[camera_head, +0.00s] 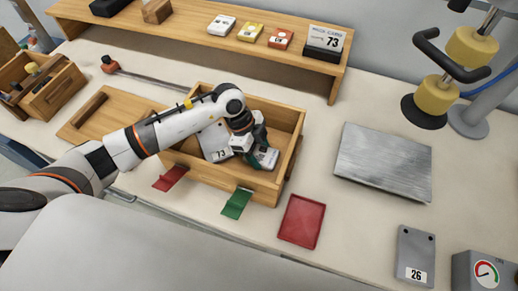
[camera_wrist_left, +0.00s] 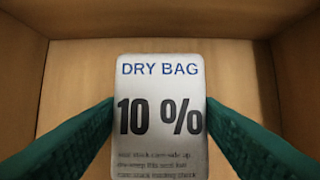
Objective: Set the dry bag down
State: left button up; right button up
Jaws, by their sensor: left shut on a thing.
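The dry bag (camera_wrist_left: 160,115) is a pale grey packet marked "DRY BAG 10 %". It shows upright in the middle of the left wrist view, and part of it shows in the head view (camera_head: 267,158). My left gripper (camera_head: 258,156) is shut on it, with one green finger at each side of the bag. Gripper and bag are inside the wooden box (camera_head: 281,187), towards its right end. I cannot tell whether the bag touches the box floor. My right gripper is not in view.
A grey plate marked 73 (camera_head: 216,142) is in the box, left of the gripper. A red tray (camera_head: 301,222) and metal slab (camera_head: 384,161) lie to the right. A shelf (camera_head: 200,38) runs behind.

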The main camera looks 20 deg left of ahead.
pick_arm(q)
jog(key=o, duration=1)
jog(key=shift+c, duration=0.2)
jog(key=b+v, duration=0.2)
jog(key=v, duration=1)
jog(key=shift+r, duration=0.15)
